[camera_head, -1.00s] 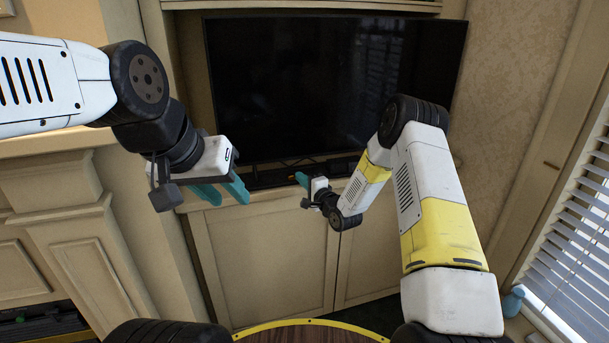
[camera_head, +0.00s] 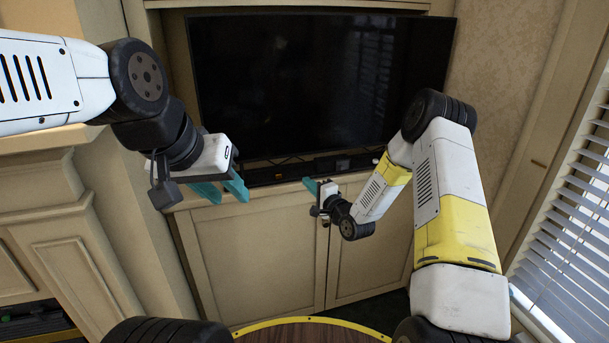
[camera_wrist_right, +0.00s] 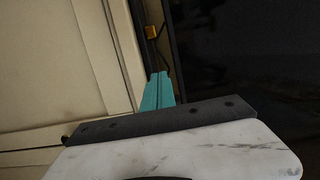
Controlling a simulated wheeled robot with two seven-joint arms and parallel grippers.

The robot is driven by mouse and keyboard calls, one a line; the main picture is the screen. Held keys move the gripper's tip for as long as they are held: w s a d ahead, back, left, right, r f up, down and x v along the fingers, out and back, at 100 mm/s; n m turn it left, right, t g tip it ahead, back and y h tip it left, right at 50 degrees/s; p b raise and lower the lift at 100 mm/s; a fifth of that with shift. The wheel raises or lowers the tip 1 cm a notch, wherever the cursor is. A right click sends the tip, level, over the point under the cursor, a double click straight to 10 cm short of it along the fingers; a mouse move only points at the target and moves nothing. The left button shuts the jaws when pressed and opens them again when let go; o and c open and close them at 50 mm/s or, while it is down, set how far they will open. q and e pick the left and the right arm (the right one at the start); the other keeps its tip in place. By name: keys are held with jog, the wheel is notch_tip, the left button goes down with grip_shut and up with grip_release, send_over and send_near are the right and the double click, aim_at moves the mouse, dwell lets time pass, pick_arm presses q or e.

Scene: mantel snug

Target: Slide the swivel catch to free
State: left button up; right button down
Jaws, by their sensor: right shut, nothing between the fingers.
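A small brass-coloured block (camera_wrist_right: 152,32) shows in the right wrist view beside the cabinet's edge, ahead of my right fingers. It may be the swivel catch, but it is too small to be sure. I cannot make out a catch in the head view. My right gripper (camera_head: 309,185) is in front of the cabinet ledge below the television. Its teal fingers (camera_wrist_right: 158,90) are together and empty in the right wrist view, apart from the brass block. My left gripper (camera_head: 222,191) hangs to the left, fingers apart and empty.
A large television (camera_head: 320,80) stands in the alcove above a black bar (camera_head: 283,172) on the ledge. Pale cabinet doors (camera_head: 258,255) are closed below. A fireplace surround (camera_head: 75,255) is on the left, a window with blinds (camera_head: 575,225) on the right.

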jog(key=shift+v, duration=1.8)
jog(key=s+d+r+n+g+h, duration=0.2)
jog(key=s+d+r+n+h, duration=0.25)
jog(key=r, duration=0.55)
jog(key=s+d+r+n+g+h, duration=0.35)
jog(key=s+d+r, duration=0.25)
jog(key=r, duration=0.3)
jog(key=s+d+r+n+g, duration=0.1)
jog(key=s+r+n, duration=0.1)
jog(key=s, duration=1.1)
jog(key=s+d+r+n+g, duration=0.1)
jog(key=s+r+n+g, duration=0.1)
jog(key=s, duration=1.1)
jog(key=shift+s+r+y, duration=0.2)
jog(key=shift+s+y, duration=0.1)
jog(key=shift+s, duration=0.05)
